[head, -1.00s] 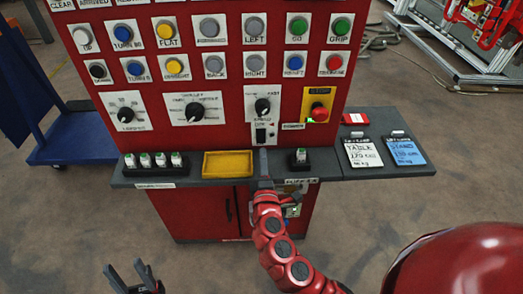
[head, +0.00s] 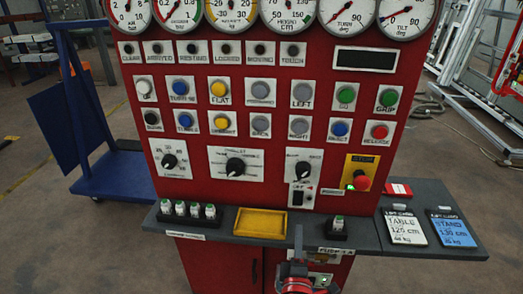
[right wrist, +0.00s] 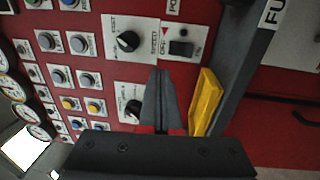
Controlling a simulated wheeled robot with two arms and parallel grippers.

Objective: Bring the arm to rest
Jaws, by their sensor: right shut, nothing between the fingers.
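My right gripper (head: 298,236) is at the bottom centre of the head view, in front of the grey shelf edge and just right of the yellow tray. Its fingers are together with nothing between them. In the right wrist view the shut fingers (right wrist: 158,98) point at the red control panel (right wrist: 95,105), near the black rocker switch (right wrist: 181,49). I cannot tell how far they are from it. Most of my right arm is below the head view. My left gripper is out of view.
The red panel (head: 225,70) carries buttons, knobs and gauges. A blue cart (head: 113,172) stands left. Open floor lies beside the panel.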

